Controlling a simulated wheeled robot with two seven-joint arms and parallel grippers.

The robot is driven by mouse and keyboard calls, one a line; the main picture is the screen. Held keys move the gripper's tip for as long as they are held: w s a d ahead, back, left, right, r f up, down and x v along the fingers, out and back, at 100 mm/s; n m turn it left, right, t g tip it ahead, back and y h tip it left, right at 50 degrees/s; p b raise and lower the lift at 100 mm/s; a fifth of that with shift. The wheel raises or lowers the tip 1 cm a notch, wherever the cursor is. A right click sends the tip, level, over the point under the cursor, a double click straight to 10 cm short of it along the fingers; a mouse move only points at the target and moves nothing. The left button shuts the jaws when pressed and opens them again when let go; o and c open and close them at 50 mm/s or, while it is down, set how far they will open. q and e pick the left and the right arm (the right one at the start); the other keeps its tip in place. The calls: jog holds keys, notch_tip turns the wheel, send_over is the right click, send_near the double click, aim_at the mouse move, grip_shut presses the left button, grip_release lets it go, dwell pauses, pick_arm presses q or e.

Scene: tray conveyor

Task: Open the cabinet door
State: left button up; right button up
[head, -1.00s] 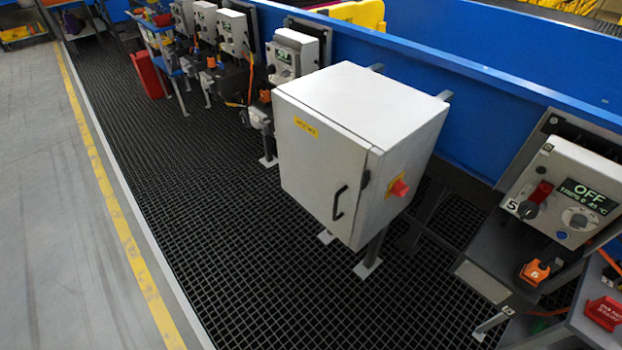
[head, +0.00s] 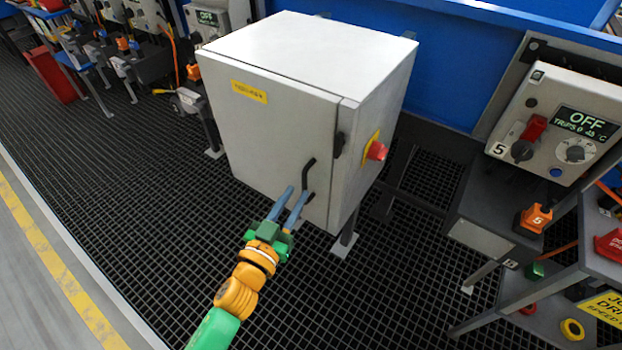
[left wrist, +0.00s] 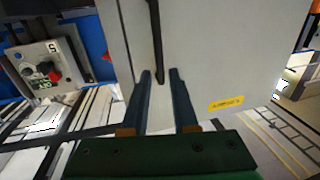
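The grey cabinet (head: 300,75) stands on legs over the black grating, its front door (head: 265,135) shut. A black bar handle (head: 308,177) sits low on the door near its right edge. My left gripper (head: 297,190) is open, its two blue-grey fingers pointing at the door just at the handle. In the left wrist view the handle (left wrist: 157,40) runs down between the spread fingertips (left wrist: 160,73); a gap shows on both sides. I cannot tell how deep the handle lies between them. My right gripper is not in view.
A red knob (head: 376,151) on a yellow plate is on the cabinet's right side. A control box (head: 560,110) reading OFF and grey stands (head: 500,236) are at the right. Open grating (head: 130,220) lies left of the cabinet.

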aim_at(303, 183)
pick_arm(q)
jog(key=x, duration=0.5)
jog(key=shift+w+d, duration=0.2)
jog(key=shift+w, duration=0.15)
jog(key=shift+s, duration=0.1)
jog(key=shift+c, duration=0.2)
grip_shut()
jog(key=shift+a, duration=0.1)
dwell(0.6)
